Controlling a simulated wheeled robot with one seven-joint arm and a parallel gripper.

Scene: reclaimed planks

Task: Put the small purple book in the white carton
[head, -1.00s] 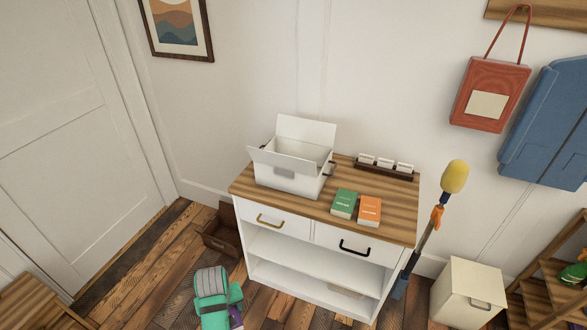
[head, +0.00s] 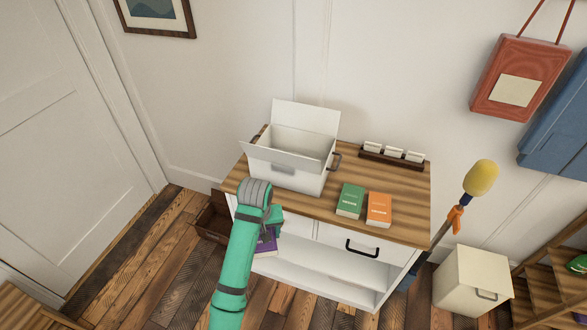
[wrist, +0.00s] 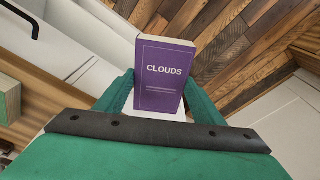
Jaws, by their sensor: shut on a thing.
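My gripper (wrist: 160,98) is shut on the small purple book (wrist: 166,72), whose cover reads "CLOUDS" in the wrist view. In the head view the purple book (head: 266,242) shows only in part behind my green arm, in front of the cabinet and lower than its top. The white carton (head: 286,177) stands open on the left part of the cabinet top, its flaps raised or spread outward. The book is outside the carton, below and in front of it. My fingertips are mostly hidden in the head view.
A green book (head: 350,201) and an orange book (head: 379,210) lie on the wooden cabinet top (head: 415,200), right of the carton. A dark rack with white blocks (head: 393,153) is at the back. A yellow-headed duster (head: 480,178) stands at right.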

